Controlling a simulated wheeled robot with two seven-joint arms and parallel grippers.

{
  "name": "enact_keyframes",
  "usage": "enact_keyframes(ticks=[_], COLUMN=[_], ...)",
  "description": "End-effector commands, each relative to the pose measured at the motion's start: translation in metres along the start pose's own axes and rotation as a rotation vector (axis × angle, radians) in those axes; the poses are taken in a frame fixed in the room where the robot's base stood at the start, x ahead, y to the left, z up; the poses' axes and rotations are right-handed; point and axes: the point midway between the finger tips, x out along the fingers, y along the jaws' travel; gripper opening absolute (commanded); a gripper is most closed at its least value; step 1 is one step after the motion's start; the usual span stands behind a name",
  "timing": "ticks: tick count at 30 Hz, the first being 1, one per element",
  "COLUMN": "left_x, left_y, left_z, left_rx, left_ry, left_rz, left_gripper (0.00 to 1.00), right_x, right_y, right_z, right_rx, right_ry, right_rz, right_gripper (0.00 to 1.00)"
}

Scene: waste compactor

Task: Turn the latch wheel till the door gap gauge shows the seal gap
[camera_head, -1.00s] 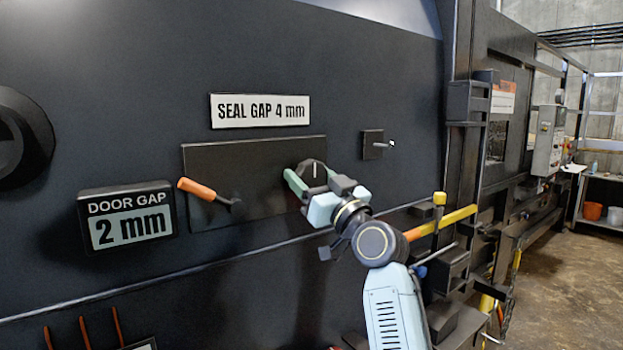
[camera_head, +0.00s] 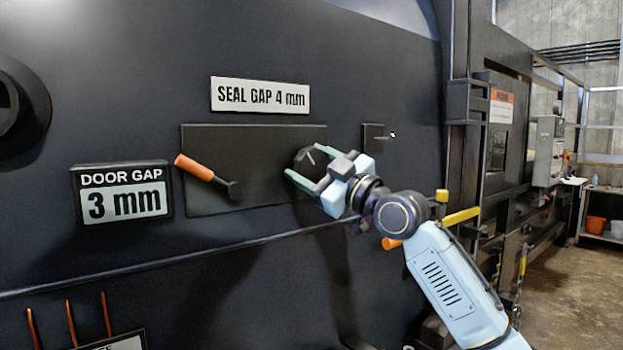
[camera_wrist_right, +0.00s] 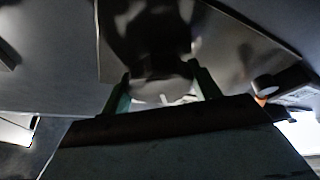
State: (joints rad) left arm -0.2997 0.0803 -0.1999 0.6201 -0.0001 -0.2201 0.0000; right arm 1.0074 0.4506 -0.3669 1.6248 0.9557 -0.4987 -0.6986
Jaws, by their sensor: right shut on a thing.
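The latch wheel (camera_head: 309,158) is a small dark knob with a pale line on its face, at the right end of a dark plate (camera_head: 255,138). The line leans to the upper left. My right gripper (camera_head: 304,169) is shut on it, one green finger at each side. The right wrist view also shows the wheel (camera_wrist_right: 150,88) between the fingers (camera_wrist_right: 160,85), dark and blurred. The door gap gauge (camera_head: 123,192) reads 3 mm. The sign above the plate (camera_head: 260,95) reads SEAL GAP 4 mm. My left gripper is not in view.
An orange-handled lever (camera_head: 207,177) sits on the same plate, left of the wheel. A small dark block with a pin (camera_head: 376,137) is to the wheel's upper right. Yellow and orange bars stick out behind my right arm. Open floor lies at far right.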

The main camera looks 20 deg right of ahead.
Motion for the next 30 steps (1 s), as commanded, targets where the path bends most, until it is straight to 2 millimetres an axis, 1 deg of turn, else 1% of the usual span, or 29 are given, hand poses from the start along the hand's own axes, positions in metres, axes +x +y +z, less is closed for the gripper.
enact_keyframes(ticks=[2, 8, 21, 30], left_x=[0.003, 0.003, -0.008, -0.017], left_y=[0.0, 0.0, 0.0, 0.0], left_z=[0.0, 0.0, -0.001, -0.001], left_rx=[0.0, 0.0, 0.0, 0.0], left_ry=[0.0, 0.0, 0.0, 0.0], left_rz=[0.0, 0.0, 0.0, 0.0], left_gripper=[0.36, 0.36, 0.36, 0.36], right_x=[-0.001, 0.0, 0.001, 0.001], right_y=[0.002, 0.002, 0.001, 0.001], right_z=[0.002, 0.001, -0.002, -0.002], right_rx=[-0.074, -0.246, -0.614, -0.799], right_ry=[-0.005, -0.005, 0.0, 0.001], right_rz=[-0.028, -0.101, -0.256, -0.333], right_gripper=[0.39, 0.39, 0.39, 0.39])
